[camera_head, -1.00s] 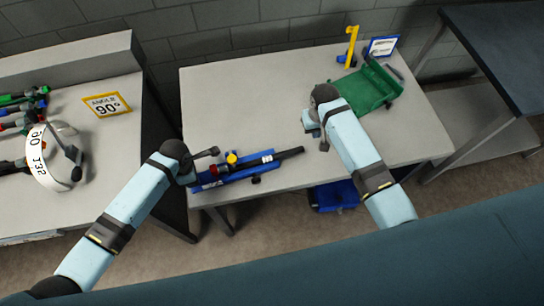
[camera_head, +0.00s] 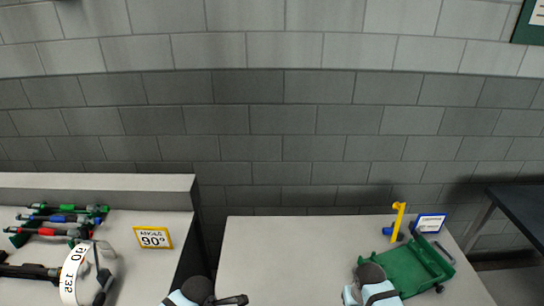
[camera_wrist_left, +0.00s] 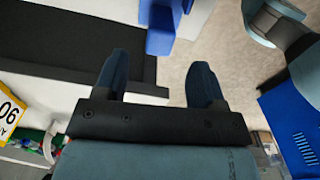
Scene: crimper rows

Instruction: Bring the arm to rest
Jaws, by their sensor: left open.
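My left gripper (camera_wrist_left: 160,75) is open in the left wrist view, its two dark fingers apart with nothing between them. In the head view only the dark wrist of my left arm and a bit of the left gripper (camera_head: 235,300) show at the bottom edge, over the left front of the middle table. My right arm's dark joint shows at the bottom right, beside the green tray (camera_head: 408,268). The right gripper (camera_head: 348,295) is mostly cut off by the bottom edge, and its fingers cannot be made out.
The middle table (camera_head: 290,250) is bare in its visible part left of the tray. A yellow post (camera_head: 398,220) and a blue-framed sign (camera_head: 430,223) stand at its back right. A dark table (camera_head: 520,215) stands right.

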